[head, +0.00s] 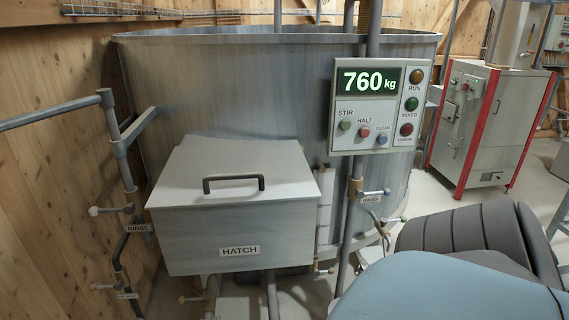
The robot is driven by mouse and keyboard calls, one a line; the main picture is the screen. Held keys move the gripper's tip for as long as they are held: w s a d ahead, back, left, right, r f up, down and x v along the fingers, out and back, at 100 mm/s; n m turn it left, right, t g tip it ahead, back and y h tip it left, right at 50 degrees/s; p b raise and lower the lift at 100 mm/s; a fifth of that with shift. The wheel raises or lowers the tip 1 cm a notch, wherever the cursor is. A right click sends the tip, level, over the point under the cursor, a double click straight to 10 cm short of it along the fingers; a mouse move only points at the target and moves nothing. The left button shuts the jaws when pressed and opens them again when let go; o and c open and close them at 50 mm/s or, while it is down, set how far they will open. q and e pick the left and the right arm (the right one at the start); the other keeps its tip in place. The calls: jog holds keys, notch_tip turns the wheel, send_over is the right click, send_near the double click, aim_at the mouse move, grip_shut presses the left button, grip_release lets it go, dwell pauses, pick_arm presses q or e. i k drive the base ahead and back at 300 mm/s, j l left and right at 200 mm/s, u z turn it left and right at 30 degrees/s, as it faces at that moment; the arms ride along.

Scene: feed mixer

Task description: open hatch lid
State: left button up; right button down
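The hatch is a grey metal box on the front of the large round mixer tub (230,85), with a "HATCH" label (240,251) on its front face. Its lid (225,165) lies shut on top, sloping toward me. A black bar handle (233,183) is fixed on the lid near its front edge. Neither of my grippers shows in the head view.
A control panel (375,105) reading 760 kg stands right of the hatch on a vertical pipe. Pipes with a "RINSE" valve (112,209) run at the left. A "WATER" valve (372,193) is at the right. A grey and red cabinet (488,128) stands behind.

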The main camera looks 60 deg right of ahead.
aim_at(199, 175)
jog(key=z, duration=1.5)
